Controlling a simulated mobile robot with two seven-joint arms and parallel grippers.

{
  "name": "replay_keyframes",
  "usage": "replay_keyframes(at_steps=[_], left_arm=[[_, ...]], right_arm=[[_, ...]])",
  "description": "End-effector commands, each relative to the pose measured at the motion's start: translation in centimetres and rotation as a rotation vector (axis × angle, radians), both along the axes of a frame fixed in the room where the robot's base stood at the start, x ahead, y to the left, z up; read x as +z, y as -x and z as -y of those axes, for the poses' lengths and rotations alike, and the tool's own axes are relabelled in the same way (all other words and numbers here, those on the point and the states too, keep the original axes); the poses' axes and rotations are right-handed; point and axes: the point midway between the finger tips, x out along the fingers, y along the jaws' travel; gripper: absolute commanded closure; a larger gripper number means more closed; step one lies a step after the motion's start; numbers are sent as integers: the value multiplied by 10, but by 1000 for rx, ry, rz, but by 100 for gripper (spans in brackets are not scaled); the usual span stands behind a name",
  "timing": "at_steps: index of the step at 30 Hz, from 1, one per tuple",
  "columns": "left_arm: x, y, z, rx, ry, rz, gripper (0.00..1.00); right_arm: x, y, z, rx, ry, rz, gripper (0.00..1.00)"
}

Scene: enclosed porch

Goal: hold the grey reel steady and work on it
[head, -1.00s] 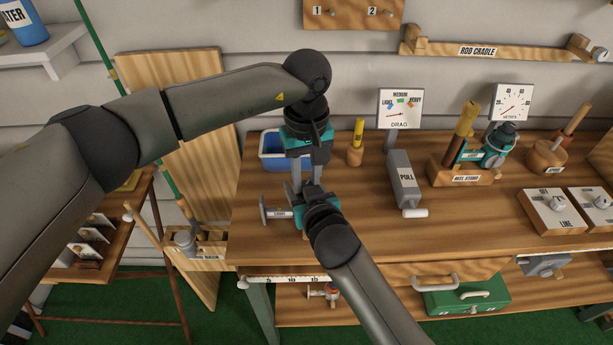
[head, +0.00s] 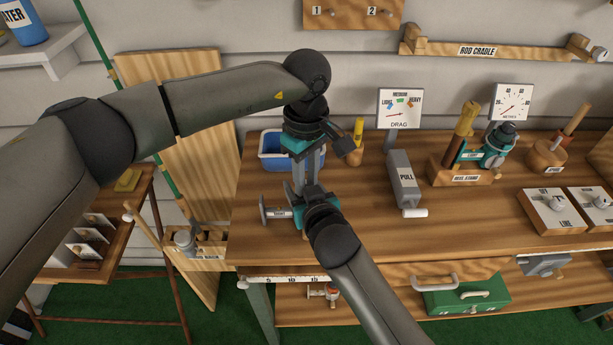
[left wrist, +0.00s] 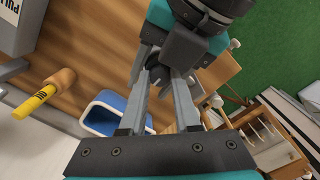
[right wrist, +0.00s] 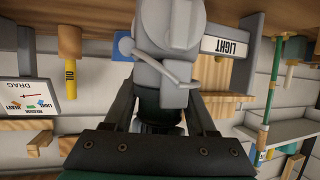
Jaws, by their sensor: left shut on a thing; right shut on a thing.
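The grey reel (right wrist: 172,25) fills the top middle of the right wrist view, with a "LIGHT" tag (right wrist: 225,47) beside it.
A blue tub (head: 270,158) stands close behind the grippers. A yellow-handled tool (head: 358,133), the drag gauge (head: 399,108) and the grey PULL block (head: 403,178) stand to the right. The reel stand (head: 457,172) is farther right. Bare bench top lies in front of it.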

Motion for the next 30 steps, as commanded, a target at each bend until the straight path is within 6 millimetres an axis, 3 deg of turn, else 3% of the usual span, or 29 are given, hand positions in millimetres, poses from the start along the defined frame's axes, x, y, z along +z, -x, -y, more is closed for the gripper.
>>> replay_keyframes(at_steps=[1,11,12,15,23,30], left_arm=[[1,-1,-1,6,-2,1,100],[1,-1,-1,9,-4,1,100],[1,-1,-1,8,-4,1,66],[1,-1,-1,8,-2,1,56],[1,0,-1,6,-1,0,56],[34,-1,-1,6,-1,5,56]], right_arm=[[-9,3,3,-6,8,-23,100],[-9,3,4,-7,8,-22,100],[-9,3,4,-7,8,-22,100],[-9,3,4,-7,8,-22,100],[-9,3,3,-5,9,-21,100],[-10,3,3,-5,10,-22,100]])
